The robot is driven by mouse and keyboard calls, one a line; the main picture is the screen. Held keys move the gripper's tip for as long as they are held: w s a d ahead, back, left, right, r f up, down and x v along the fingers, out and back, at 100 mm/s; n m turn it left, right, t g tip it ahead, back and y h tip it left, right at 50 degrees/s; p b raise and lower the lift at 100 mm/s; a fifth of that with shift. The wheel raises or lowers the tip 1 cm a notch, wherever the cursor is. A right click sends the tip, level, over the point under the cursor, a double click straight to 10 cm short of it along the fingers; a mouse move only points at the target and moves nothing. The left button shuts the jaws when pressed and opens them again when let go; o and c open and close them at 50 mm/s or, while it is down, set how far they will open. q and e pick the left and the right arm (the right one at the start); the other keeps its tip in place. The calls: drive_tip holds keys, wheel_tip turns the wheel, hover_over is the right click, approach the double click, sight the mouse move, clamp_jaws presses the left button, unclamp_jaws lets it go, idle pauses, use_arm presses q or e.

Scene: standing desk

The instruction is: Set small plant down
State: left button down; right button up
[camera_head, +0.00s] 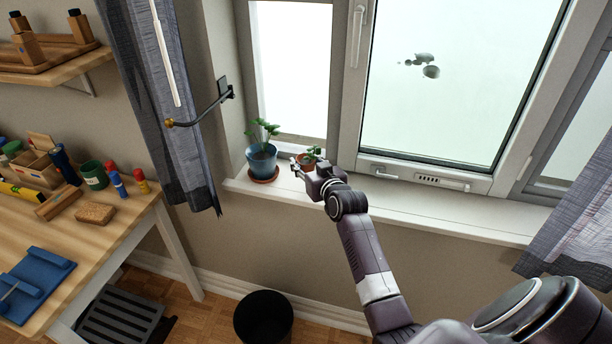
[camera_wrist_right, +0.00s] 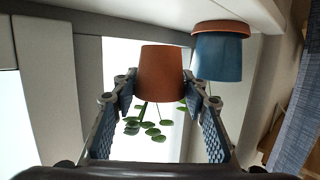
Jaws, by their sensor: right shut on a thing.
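The small plant is a leafy green sprig in a terracotta pot (camera_head: 308,158). In the head view it is over the white windowsill (camera_head: 400,203), just right of a larger plant in a blue pot (camera_head: 261,161). My right gripper (camera_head: 302,167) is shut on the terracotta pot and partly hides it. The right wrist view appears upside down. There the terracotta pot (camera_wrist_right: 161,74) sits between the two fingers with its leaves hanging below in the picture. I cannot tell whether its base touches the sill. My left gripper is not in view.
The blue pot, also in the wrist view (camera_wrist_right: 218,58), stands on a terracotta saucer close beside the small pot. The sill further right is clear. A curtain (camera_head: 165,100) hangs left; a workbench (camera_head: 130,215) with tools stands beyond.

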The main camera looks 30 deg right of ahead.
drive_tip(key=shift+f, duration=2.35)
drive_tip(key=shift+f, duration=0.1)
drive_tip(key=o, duration=1.3)
drive_tip(key=shift+c, duration=0.2)
